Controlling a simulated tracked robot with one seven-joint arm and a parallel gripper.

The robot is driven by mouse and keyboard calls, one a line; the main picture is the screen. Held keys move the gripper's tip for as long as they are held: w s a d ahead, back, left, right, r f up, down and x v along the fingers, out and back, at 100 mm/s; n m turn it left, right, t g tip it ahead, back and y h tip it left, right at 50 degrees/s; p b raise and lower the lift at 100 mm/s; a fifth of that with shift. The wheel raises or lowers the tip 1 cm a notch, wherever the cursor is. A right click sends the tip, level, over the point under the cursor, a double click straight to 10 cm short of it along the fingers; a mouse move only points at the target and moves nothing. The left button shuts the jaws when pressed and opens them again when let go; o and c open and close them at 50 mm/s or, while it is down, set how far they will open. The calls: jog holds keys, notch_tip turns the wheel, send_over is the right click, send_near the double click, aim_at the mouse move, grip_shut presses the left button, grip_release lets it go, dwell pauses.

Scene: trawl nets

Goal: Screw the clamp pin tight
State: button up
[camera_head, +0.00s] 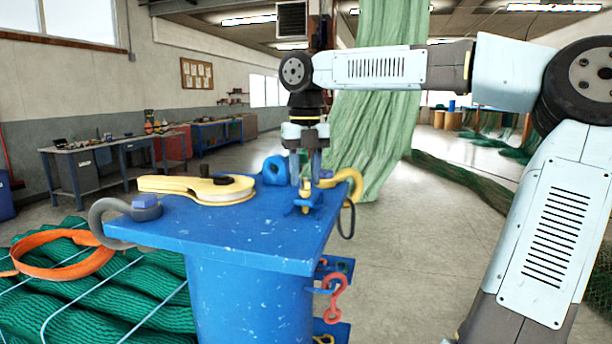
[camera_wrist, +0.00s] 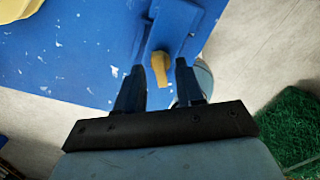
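A small blue clamp (camera_head: 301,208) stands near the right part of the blue bench top, with a yellow pin (camera_head: 308,193) on it. In the wrist view the blue clamp body (camera_wrist: 178,25) lies beyond the fingers, and the yellow pin (camera_wrist: 161,68) shows between the two fingertips with gaps on both sides. My gripper (camera_head: 305,180) points down over the clamp, open and holding nothing. I cannot tell how far the fingertips are above the pin, or how deep the pin sits.
Green netting (camera_head: 100,290) lies left.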

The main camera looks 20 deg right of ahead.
jog(key=shift+f, duration=0.3)
jog(key=shift+c, duration=0.3)
grip_shut()
